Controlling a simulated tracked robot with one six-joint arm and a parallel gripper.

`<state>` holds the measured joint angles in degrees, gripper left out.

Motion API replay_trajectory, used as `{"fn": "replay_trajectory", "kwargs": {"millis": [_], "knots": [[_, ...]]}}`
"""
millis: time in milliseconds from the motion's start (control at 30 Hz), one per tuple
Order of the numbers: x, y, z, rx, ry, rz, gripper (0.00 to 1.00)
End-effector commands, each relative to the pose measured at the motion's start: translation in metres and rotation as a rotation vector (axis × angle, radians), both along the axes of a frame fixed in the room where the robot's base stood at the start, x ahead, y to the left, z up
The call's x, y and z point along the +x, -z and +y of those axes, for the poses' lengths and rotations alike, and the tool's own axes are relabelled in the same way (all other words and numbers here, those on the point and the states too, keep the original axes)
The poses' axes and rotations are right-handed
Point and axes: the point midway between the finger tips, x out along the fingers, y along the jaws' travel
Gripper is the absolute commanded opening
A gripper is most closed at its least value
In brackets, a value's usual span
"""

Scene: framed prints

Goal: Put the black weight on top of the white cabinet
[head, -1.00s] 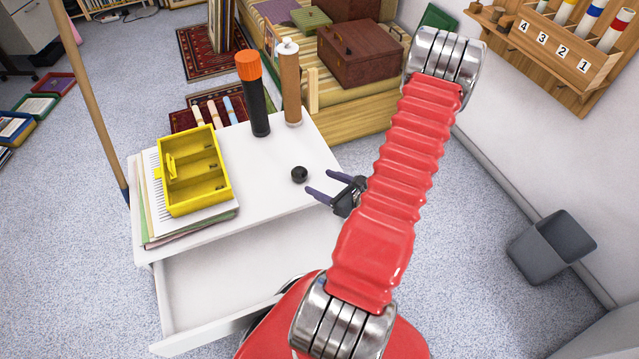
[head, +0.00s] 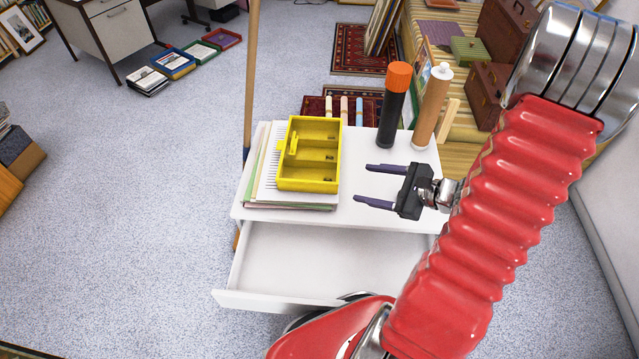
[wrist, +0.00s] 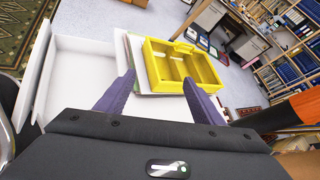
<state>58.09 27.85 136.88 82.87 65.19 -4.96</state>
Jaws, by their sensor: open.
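The white cabinet (head: 350,215) stands in front of me with its drawer (head: 300,262) pulled open and empty. My gripper (head: 361,184) is over the right part of the cabinet top, open, fingers pointing left, with nothing between them. It also shows open in the wrist view (wrist: 158,80), fingers toward the yellow tray. The black weight is not visible in either current view. A small dark round thing seen earlier on the cabinet top, left of the gripper, is out of sight now, possibly behind the gripper body.
A yellow compartment tray (head: 310,155) lies on papers (head: 262,165) at the cabinet top's left. A black bottle with orange cap (head: 392,110) and a brown tube (head: 432,105) stand at the back right. A wooden pole (head: 251,80) rises behind the left side.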

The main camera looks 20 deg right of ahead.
Motion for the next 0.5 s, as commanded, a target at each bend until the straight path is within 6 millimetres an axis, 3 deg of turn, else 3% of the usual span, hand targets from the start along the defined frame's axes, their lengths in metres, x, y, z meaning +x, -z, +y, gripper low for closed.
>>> {"fn": "replay_trajectory", "kwargs": {"millis": [200, 500], "knots": [[0.0, -0.035, 0.06, -0.164, -0.282, -0.012, 0.61], [-0.019, -0.07, 0.123, -0.41, -0.635, -0.033, 0.61]]}}
